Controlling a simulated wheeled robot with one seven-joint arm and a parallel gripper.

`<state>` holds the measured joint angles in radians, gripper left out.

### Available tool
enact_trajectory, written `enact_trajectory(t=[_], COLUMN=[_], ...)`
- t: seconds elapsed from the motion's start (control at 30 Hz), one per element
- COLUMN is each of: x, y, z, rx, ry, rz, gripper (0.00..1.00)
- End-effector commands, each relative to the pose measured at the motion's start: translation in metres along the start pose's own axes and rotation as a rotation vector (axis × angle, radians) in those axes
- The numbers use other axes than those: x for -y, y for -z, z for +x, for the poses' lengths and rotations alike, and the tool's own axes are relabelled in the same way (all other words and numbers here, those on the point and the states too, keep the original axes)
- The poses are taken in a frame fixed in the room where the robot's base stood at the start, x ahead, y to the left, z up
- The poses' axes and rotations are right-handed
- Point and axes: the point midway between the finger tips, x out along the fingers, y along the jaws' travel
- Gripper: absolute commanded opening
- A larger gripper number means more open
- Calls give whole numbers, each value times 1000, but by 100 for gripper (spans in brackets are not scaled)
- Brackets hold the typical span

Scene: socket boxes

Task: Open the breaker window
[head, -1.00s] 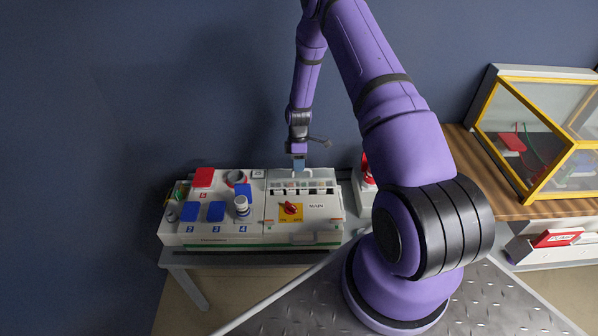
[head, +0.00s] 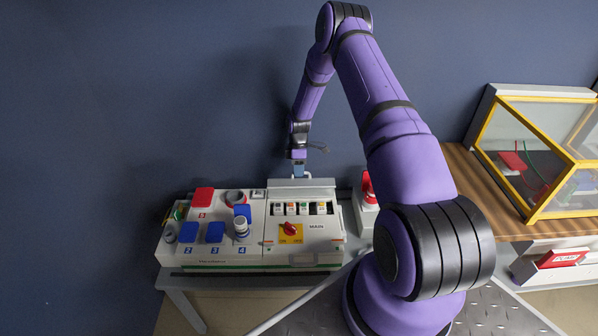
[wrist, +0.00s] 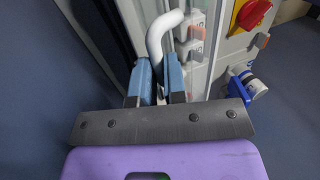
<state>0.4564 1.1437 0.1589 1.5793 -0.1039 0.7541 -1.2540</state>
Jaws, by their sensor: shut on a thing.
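The breaker window (head: 303,184) is swung up at the back of the white socket box (head: 305,258). The row of breakers (head: 299,209) below it is uncovered. My gripper (head: 298,172) is at the raised edge of the window. In the wrist view, the two blue fingers of my gripper (wrist: 160,82) are shut on the white curved handle (wrist: 157,35) of the window. The handle's lower part is hidden between the fingers. The breakers also show in the wrist view (wrist: 194,32).
A red MAIN rotary switch (head: 290,229) is on the front of the box. Blue covers (head: 215,232) and a red cover (head: 202,197) are to its left. A red button box (head: 368,190) stands close on the right. The dark wall (head: 200,90) is behind.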

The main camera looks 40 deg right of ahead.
Motion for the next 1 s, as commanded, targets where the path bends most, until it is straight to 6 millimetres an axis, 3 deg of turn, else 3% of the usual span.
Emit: enact_trajectory(t=[0.57,0.6,0.7,1.0], x=[0,0,0,0], y=[4,4,5,5], z=[4,4,4,0], rx=[-3,-3,-3,-5], ry=[7,7,6,3], rz=[-4,-4,-4,-5], gripper=[0,19,38,38])
